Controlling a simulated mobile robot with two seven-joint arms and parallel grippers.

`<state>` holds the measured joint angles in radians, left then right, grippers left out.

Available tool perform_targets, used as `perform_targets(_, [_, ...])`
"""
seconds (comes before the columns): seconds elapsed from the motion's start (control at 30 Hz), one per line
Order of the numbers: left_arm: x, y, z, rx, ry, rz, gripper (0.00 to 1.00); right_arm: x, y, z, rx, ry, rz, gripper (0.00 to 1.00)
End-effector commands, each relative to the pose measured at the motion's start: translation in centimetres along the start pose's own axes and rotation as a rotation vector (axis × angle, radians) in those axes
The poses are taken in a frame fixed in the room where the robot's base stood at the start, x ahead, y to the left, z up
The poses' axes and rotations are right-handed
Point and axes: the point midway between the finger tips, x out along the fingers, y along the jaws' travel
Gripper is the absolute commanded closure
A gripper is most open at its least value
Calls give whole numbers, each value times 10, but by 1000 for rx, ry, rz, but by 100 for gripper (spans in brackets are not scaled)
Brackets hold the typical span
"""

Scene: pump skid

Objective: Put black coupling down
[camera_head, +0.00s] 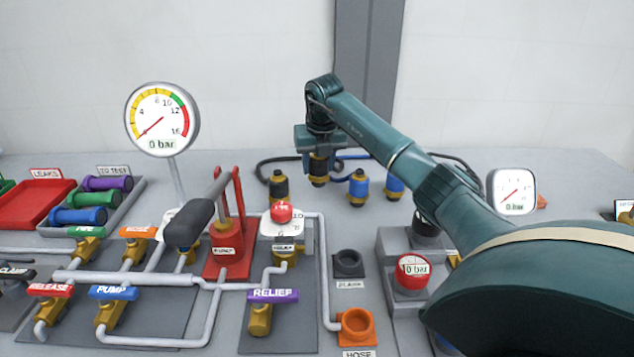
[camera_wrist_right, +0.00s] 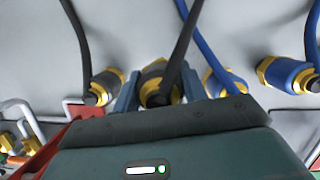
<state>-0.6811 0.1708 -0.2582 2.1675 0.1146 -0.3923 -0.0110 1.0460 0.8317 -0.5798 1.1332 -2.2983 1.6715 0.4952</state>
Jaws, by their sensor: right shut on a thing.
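My right gripper (camera_head: 318,152) is at the back of the bench, pointing down, shut on a black coupling (camera_head: 318,172) with brass bands. In the right wrist view that coupling (camera_wrist_right: 157,80) sits between the two fingers, with its dark hose running up. Whether its lower end touches the bench I cannot tell. A second black coupling (camera_head: 279,187) stands just left of it, and it also shows in the right wrist view (camera_wrist_right: 105,84). Two blue couplings, one nearer (camera_head: 357,187) and one farther right (camera_head: 394,184), stand to the right. My left gripper is not in view.
In front are an empty dark socket (camera_head: 348,262) and an orange hose socket (camera_head: 356,327). A red hand pump (camera_head: 228,255) and pipework fill the left. A large gauge (camera_head: 162,119) rises at back left. My right arm covers much of the right side.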

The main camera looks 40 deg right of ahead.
Motion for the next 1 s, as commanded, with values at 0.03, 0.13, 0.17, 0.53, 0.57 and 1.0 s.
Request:
perform_targets(0.03, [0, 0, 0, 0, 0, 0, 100, 3, 0, -1, 0, -1, 2, 85])
perform_targets(0.13, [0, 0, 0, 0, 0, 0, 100, 10, 0, -3, 1, -1, 2, 85])
perform_targets(0.17, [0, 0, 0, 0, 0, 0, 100, 13, 0, -4, 1, 0, 2, 85])
perform_targets(0.53, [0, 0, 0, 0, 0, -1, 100, 41, 0, -11, 1, -3, 3, 85])
perform_targets(0.57, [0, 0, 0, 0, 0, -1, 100, 41, 0, -11, 1, -3, 2, 85])
perform_targets(1.0, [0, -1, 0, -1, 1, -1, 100, 45, 0, -12, 1, -1, 1, 39])
